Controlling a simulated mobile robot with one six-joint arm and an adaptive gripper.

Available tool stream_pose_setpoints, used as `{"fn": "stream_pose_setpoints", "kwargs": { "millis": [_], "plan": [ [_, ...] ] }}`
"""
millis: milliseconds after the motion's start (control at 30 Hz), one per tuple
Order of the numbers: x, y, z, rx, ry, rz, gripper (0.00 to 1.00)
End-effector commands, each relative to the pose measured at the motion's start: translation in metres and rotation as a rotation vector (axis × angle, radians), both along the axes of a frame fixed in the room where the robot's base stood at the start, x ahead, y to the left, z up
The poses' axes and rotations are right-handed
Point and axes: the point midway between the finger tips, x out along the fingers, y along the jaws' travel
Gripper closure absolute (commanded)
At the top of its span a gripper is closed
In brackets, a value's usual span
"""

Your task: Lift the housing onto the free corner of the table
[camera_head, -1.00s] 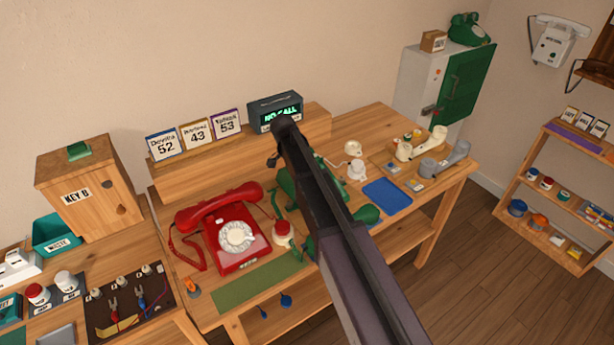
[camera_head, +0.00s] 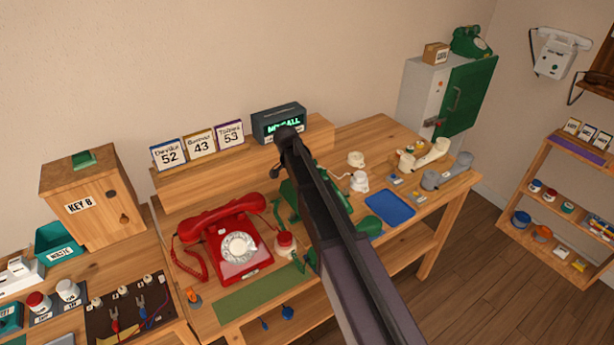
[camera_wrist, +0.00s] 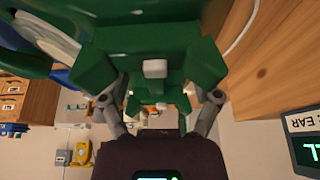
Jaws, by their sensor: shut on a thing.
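The green phone housing (camera_head: 286,203) is at the middle of the workbench, mostly hidden behind my arm in the head view. A green piece that looks like a handset (camera_head: 371,226) shows to the right of my arm. In the wrist view the green housing (camera_wrist: 150,25) fills the top, and my gripper (camera_wrist: 157,85) is shut on it with one grey finger on each side. Whether the housing touches the table or is clear of it cannot be told.
A red dial phone (camera_head: 238,245) stands to the left, with a red-and-white jar (camera_head: 285,243) between it and my arm. The call display (camera_head: 279,122) stands on the back shelf.

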Motion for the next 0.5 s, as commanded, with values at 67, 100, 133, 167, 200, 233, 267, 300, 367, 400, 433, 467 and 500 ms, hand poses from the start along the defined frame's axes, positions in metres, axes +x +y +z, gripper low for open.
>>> {"fn": "stream_pose_setpoints", "kwargs": {
  "millis": [67,100,133,167,200,233,267,300,367,400,433,467,500],
  "plan": [
    [-0.002,-0.001,0.004,-0.002,0.006,0.0,0.81],
    [-0.002,-0.001,0.006,-0.002,0.006,0.0,0.81],
    [-0.002,-0.001,0.008,-0.002,0.006,0.0,0.82],
    [-0.002,-0.001,0.01,-0.003,0.005,0.0,0.83],
    [-0.002,-0.001,0.013,-0.003,0.005,0.0,0.85],
    [-0.002,-0.001,0.015,-0.003,0.005,0.0,0.88],
    [-0.002,-0.001,0.018,-0.003,0.005,0.0,0.9],
    [-0.002,-0.001,0.021,-0.004,0.004,0.0,0.9],
    [-0.001,-0.001,0.027,-0.003,0.003,-0.001,0.9],
    [-0.001,-0.001,0.031,-0.003,0.003,-0.001,0.9],
    [-0.001,-0.001,0.034,-0.002,0.002,0.0,0.9],
    [-0.001,-0.001,0.037,-0.002,0.002,0.0,0.9],
    [-0.001,-0.001,0.041,-0.002,0.002,0.0,0.9]
  ]
}}
